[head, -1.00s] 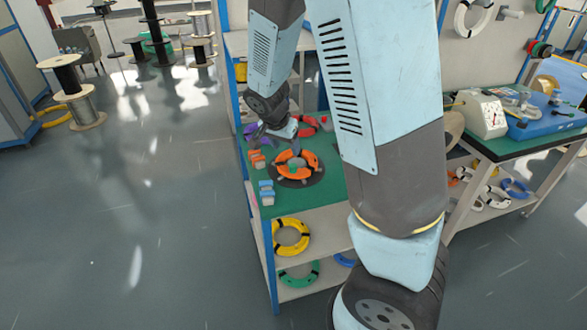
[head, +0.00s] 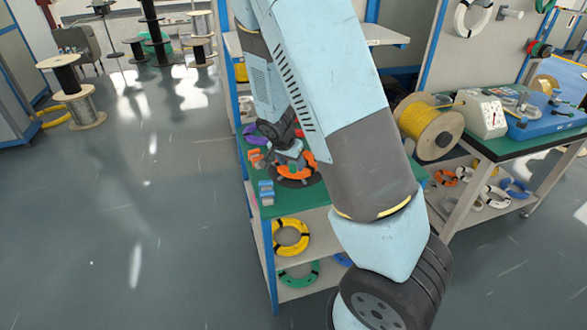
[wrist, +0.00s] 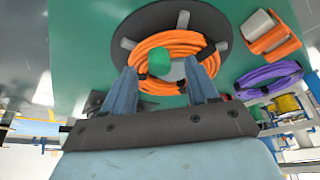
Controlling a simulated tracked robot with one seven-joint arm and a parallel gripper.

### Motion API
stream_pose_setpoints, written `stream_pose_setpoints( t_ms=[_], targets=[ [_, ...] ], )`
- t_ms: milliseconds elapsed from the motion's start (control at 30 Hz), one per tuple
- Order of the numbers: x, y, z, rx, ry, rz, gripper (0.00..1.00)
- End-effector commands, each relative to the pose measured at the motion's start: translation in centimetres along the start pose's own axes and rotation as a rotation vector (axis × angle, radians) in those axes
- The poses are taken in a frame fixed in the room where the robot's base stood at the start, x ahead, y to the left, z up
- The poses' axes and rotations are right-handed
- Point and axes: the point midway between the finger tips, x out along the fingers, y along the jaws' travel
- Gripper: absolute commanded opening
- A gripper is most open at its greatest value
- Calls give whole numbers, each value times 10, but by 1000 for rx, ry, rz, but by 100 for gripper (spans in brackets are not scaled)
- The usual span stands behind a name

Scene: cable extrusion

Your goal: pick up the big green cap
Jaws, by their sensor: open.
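The big green cap (wrist: 159,63) stands in the middle of an orange cable coil (wrist: 178,41) in the wrist view. The coil lies on a dark round disc (wrist: 135,25) with grey posts. My gripper (wrist: 160,74) is open, its two blue-grey fingers apart on the left and right of the cap in the picture. The cap shows between the fingertips, with nothing held. I cannot tell the height gap between fingertips and cap. In the head view, my gripper (head: 287,160) hangs over the orange coil (head: 301,172), and the cap is too small to make out clearly there.
The green tabletop (head: 290,203) also carries blue blocks (head: 266,193) near the front left and orange blocks (head: 256,159) behind them. A purple coil (wrist: 268,79) and an orange holder (wrist: 266,40) are near the disc. A yellow cable spool (head: 427,125) stands to the right.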

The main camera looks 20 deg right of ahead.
Motion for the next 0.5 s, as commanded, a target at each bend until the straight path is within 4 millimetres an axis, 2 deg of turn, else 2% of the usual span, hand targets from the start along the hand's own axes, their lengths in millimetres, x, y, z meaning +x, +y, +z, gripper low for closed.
stream_pose_setpoints(
  t_ms=[200,500],
  targets=[
    [18,0,0,0,0,1,58],
    [20,0,0,-1,0,0,58]
  ],
)
